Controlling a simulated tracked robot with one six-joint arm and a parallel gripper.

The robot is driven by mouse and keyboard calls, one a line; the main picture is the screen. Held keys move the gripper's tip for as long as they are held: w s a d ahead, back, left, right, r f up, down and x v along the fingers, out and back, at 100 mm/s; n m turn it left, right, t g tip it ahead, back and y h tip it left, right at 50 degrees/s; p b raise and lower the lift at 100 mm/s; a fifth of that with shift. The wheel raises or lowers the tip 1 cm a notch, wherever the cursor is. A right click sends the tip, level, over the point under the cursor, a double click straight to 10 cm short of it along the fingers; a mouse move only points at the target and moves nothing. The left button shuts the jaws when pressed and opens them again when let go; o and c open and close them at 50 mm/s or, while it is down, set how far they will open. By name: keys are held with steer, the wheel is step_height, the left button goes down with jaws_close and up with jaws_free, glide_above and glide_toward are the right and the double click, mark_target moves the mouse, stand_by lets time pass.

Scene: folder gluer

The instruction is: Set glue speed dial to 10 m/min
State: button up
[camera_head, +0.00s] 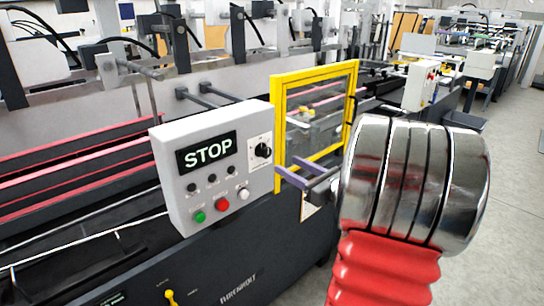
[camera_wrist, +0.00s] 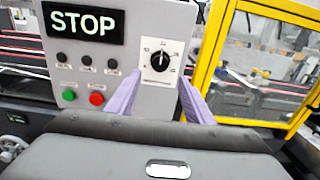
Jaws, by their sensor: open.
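The glue speed dial (camera_head: 263,150) is a black round knob on a white scale plate, at the right side of the grey control box (camera_head: 178,150). In the wrist view, the dial (camera_wrist: 160,62) has its white mark pointing roughly straight up, with small numbers around it that are hard to read. My gripper (camera_wrist: 159,78) is open and empty, its two purple fingers apart. The dial shows between and just beyond the fingertips, and neither finger appears to touch it. In the head view my gripper (camera_head: 298,177) is right of and slightly below the dial.
The box also carries a STOP display (camera_head: 207,152), a green button (camera_head: 199,216), a red button (camera_head: 222,204), a white button (camera_head: 243,194) and small black knobs. A yellow-framed guard door (camera_head: 312,85) stands close on the right. Open floor (camera_head: 510,180) lies farther right.

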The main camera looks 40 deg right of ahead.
mark_target(268, 154)
steer(key=w, duration=0.9)
steer(key=shift+w+a, duration=0.15)
steer(key=c, duration=1)
